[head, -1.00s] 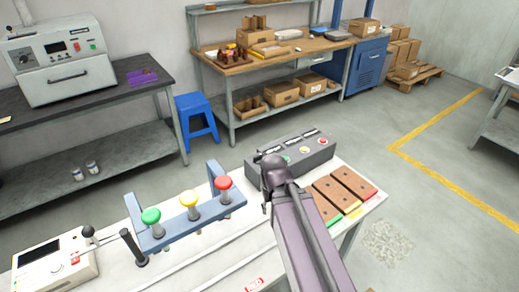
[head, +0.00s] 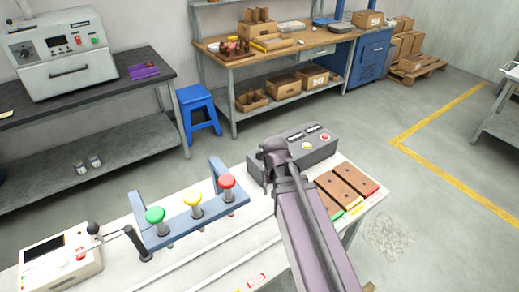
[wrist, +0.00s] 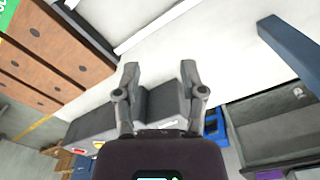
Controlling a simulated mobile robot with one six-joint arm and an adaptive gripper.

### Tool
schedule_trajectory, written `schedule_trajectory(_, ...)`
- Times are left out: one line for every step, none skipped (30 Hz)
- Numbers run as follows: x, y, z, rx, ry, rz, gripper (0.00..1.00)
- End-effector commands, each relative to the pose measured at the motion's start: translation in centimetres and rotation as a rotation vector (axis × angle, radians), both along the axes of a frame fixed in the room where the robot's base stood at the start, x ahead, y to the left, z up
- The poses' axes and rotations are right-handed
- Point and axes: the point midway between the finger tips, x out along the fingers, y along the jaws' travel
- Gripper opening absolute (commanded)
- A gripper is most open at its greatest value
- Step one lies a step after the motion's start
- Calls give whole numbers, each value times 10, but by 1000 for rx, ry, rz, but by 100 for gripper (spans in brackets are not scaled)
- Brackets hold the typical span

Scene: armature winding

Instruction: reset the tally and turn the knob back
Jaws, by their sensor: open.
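A white box (head: 58,262) with a dark screen, a red button (head: 80,252) and a black ball knob (head: 93,228) stands at the bench's left end in the head view. A dark grey box (head: 318,151) with small display windows, a yellow button (head: 307,146) and a red button (head: 325,137) stands at the back of the bench. I cannot tell which one carries the tally. My gripper (head: 264,163) is in front of the dark box's left end and hides part of it. In the wrist view my gripper (wrist: 160,72) is open and empty, with the fingers apart.
A blue rack (head: 172,230) with green, yellow and red knobs stands left of my gripper. Brown blocks (head: 347,187) lie to the right; they also show in the wrist view (wrist: 60,45). The white bench top (head: 250,238) is mostly clear in front.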

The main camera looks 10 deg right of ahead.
Motion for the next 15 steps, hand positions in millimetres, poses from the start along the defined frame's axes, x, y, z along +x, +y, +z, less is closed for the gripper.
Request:
schedule_trajectory(19,0,14,0,0,-44,53)
schedule_trajectory(27,0,19,0,0,-77,53)
schedule_trajectory(39,0,26,0,0,-125,53)
schedule_trajectory(48,0,31,0,0,-163,53)
schedule_trajectory(58,0,37,0,0,-202,53)
schedule_trajectory(71,0,44,0,0,-257,53)
schedule_trajectory(82,0,50,0,0,-298,53)
schedule_trajectory(92,0,56,0,0,-342,53)
schedule_trajectory(106,0,64,0,0,-399,53)
schedule_trajectory(116,0,69,0,0,-444,53)
schedule_trajectory(126,0,75,1,0,-486,53)
schedule_trajectory(139,0,82,1,-1,-543,53)
schedule_trajectory(148,0,87,1,-1,-584,53)
schedule_trajectory(157,0,91,1,-1,-624,53)
schedule_trajectory(168,0,97,1,-1,-674,53)
